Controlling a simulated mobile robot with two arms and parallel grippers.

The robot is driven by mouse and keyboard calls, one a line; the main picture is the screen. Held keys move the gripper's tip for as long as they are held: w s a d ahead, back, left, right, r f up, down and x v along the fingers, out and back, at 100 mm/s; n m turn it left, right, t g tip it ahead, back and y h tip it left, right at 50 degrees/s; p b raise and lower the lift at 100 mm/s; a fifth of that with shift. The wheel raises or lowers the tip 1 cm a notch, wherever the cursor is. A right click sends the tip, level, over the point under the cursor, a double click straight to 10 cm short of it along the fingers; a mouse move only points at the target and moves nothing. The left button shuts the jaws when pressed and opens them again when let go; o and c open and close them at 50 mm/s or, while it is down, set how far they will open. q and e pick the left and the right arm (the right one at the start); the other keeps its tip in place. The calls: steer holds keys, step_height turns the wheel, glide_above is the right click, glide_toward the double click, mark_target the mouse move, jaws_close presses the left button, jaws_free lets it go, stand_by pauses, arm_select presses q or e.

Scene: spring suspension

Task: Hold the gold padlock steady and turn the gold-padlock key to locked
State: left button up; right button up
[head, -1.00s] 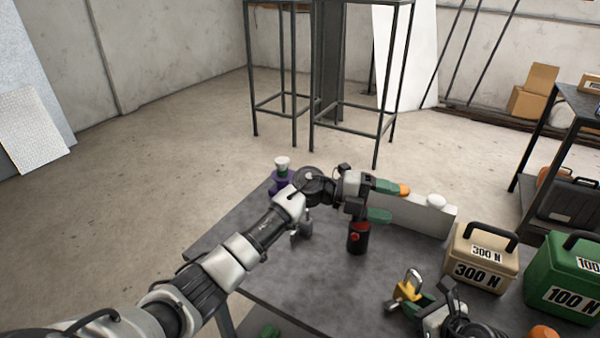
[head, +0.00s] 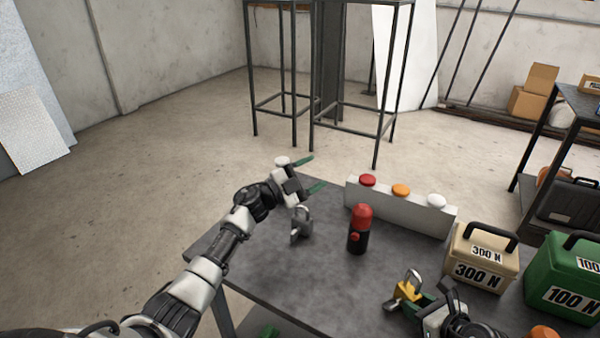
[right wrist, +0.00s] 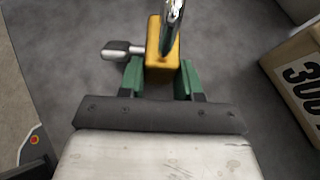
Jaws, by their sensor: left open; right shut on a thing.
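The gold padlock (head: 406,291) is on the table near the front right, its silver shackle upward. My right gripper (right wrist: 161,74) is shut on its body, with one green finger on each side; it also shows in the head view. In the right wrist view the padlock (right wrist: 160,48) has a grey-headed key (right wrist: 121,49) sticking out of its left side. I cannot tell the key's turn or whether the shackle is latched. My left gripper (head: 312,174) is open and empty at the table's far left corner, far from the gold padlock.
A grey padlock (head: 301,226) and a red-topped black cylinder (head: 359,235) stand mid-table. A pale block (head: 405,211) with red, orange and white buttons is at the back. Beige (head: 482,262) and green (head: 565,282) weights stand right.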

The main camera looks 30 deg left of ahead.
arm_select(q)
steer(key=a+n+y, duration=0.1)
steer(key=a+n+t, duration=0.1)
steer(key=a, duration=0.1)
steer(key=shift+s+a+f+y, duration=0.1)
steer(key=shift+a+f+y, duration=0.05)
steer(key=shift+f+y, duration=0.25)
